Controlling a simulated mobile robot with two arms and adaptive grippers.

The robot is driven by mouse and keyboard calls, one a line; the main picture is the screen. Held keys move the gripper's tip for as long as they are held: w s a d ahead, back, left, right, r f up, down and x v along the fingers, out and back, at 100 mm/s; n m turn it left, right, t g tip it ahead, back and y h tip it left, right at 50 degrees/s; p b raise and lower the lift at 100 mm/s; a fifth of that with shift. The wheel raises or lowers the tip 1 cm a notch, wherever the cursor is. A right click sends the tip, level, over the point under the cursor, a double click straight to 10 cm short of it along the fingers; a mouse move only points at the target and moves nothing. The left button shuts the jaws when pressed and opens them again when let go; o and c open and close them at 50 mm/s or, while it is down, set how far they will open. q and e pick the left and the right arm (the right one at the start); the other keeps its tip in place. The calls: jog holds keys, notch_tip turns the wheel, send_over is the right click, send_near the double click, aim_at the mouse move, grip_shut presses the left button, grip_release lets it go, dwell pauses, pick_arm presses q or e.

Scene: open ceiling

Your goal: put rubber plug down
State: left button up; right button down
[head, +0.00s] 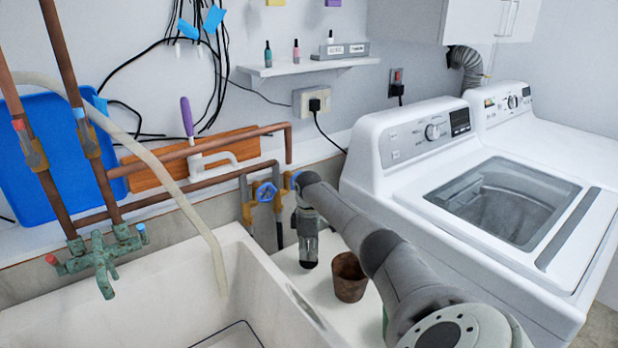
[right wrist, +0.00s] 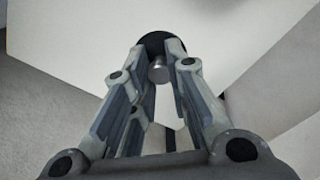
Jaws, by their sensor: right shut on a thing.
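My right gripper (head: 307,245) points down over the white ledge (head: 322,306) beside the sink, just left of a brown pot. In the right wrist view its fingers (right wrist: 161,60) are closed on the rubber plug (right wrist: 158,40). The plug is a black round disc with a small metal knob between the fingertips. In the head view the plug shows only as a dark bit at the fingertips (head: 309,264). I cannot tell whether it touches the ledge. My left gripper is not in view.
The brown pot (head: 349,278) stands close to the right gripper. The white sink (head: 130,310), with a hose hanging in, lies to the left. Copper pipes and blue valves (head: 266,192) are behind the gripper. A white washing machine (head: 460,210) stands to the right.

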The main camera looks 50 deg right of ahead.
jog(key=shift+f, duration=0.8)
jog(key=shift+f, duration=0.2)
jog(key=c, duration=1.4)
grip_release()
notch_tip(320, 180, up, 12)
jog(key=shift+r, duration=0.25)
